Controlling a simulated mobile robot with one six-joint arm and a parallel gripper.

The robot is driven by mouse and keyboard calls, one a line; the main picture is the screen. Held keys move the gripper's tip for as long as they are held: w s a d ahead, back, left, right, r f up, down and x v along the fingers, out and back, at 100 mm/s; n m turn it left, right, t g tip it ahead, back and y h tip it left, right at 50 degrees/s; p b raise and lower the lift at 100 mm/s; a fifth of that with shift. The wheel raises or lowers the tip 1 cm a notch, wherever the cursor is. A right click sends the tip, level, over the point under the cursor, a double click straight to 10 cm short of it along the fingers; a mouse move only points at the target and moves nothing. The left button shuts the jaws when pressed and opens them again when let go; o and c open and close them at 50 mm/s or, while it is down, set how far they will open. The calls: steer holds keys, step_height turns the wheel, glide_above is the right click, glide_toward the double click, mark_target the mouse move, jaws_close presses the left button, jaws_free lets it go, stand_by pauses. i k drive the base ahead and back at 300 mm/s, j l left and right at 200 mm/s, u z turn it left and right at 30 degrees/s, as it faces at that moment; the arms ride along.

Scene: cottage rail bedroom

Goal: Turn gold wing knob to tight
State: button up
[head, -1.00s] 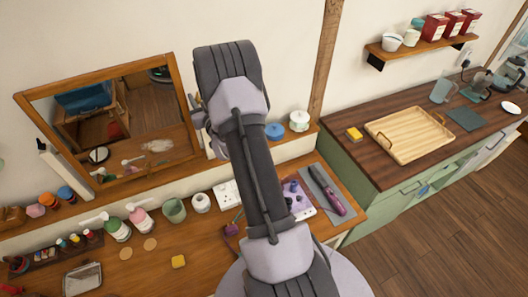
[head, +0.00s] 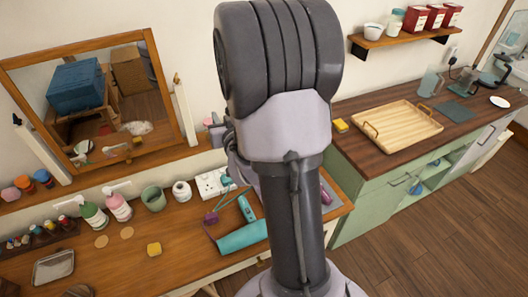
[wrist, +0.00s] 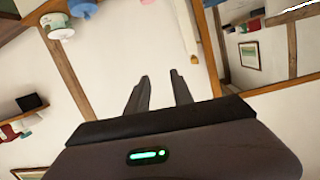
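The wood-framed mirror (head: 110,105) stands tilted at the back of the wooden dresser between two pale posts. A small gold piece (wrist: 194,59), which looks like the wing knob, sits at the end of the right post (wrist: 185,27) beside the mirror frame in the wrist view. In the head view it shows small at the top of the right post (head: 177,79). A dark knob (head: 17,120) tops the left post. My gripper (wrist: 160,76) is open and empty, its fingers apart and short of the gold piece. My arm hides it in the head view.
A wall shelf (head: 405,40) and a green cabinet (head: 375,205) are at right.

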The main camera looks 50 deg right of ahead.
mark_target(176, 80)
steer(key=i+j+z, duration=0.2)
steer(key=j, duration=0.25)
steer(key=i+j+z, duration=0.1)
steer(key=j, duration=0.3)
steer(key=i+j, duration=0.15)
steer(key=j, duration=0.25)
steer(key=l+z, duration=0.05)
